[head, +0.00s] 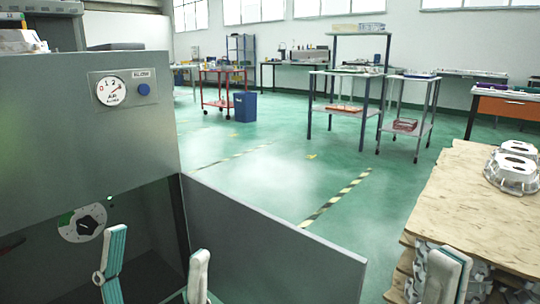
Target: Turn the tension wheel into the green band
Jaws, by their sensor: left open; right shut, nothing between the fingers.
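The tension wheel, a dark knob (91,223), sits at the centre of a pale round dial (70,232) inside the grey machine's lower opening. A small green band (66,218) shows on the dial's upper left. I cannot make out where the wheel's mark points. My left gripper (156,242) is open and empty. One pale, teal-edged finger stands just in front and to the right of the dial, and the other is further right, by the open panel. My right gripper (445,258) is shut and empty, in front of the wooden stack at the lower right.
The grey machine (45,130) bears an air gauge (111,91) and a blue button (144,89). An open grey panel (275,245) stands right of the opening. Metal castings (514,170) sit on a wooden board (470,205) at right. Open green floor lies beyond.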

